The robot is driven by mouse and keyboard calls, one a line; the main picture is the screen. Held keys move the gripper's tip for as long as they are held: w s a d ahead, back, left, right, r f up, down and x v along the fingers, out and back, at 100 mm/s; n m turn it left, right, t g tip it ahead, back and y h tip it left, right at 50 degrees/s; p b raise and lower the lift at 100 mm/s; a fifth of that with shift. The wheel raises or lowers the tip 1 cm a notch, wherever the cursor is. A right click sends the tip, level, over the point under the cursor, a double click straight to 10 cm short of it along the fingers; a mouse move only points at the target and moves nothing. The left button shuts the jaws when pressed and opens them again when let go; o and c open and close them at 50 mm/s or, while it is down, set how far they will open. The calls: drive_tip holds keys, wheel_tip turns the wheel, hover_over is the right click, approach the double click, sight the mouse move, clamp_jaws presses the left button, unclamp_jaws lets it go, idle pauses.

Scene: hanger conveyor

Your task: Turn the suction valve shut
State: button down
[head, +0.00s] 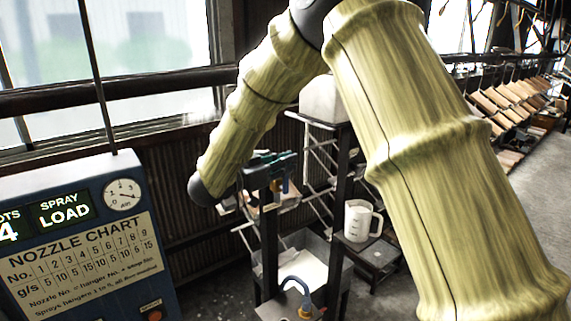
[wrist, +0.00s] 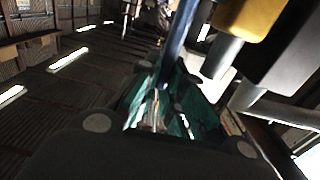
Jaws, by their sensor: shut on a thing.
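My gripper (head: 268,168), with teal fingers, is at the dark post of the stand in the middle of the head view. A short blue lever (head: 285,186) shows beside the fingers; I take it for the suction valve's handle. In the wrist view the blue bar (wrist: 182,35) runs down between the teal fingers of my gripper (wrist: 168,95), which is shut on it. The valve's body cannot be made out; the fingers and the stand hide it. How far the valve is turned cannot be told.
A white jug (head: 360,221) stands on a small dark shelf right of the post. A blue control panel (head: 150,240) reading SPRAY LOAD is at left.

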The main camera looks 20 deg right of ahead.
drive_tip(key=w+d+f+g+y+p, duration=0.2)
drive_tip(key=d+f+g+y, duration=0.4)
drive_tip(key=y, duration=1.1)
drive_tip(key=shift+w+d+f+p, duration=0.35)
drive_tip(key=shift+d+f+p, duration=0.5)
drive_tip(key=shift+f, duration=0.45)
drive_tip(key=c, duration=1.8)
unclamp_jaws()
drive_tip(key=shift+r, duration=0.15)
wheel_tip(320, 180, up, 12)
drive_tip(key=shift+d, duration=0.15)
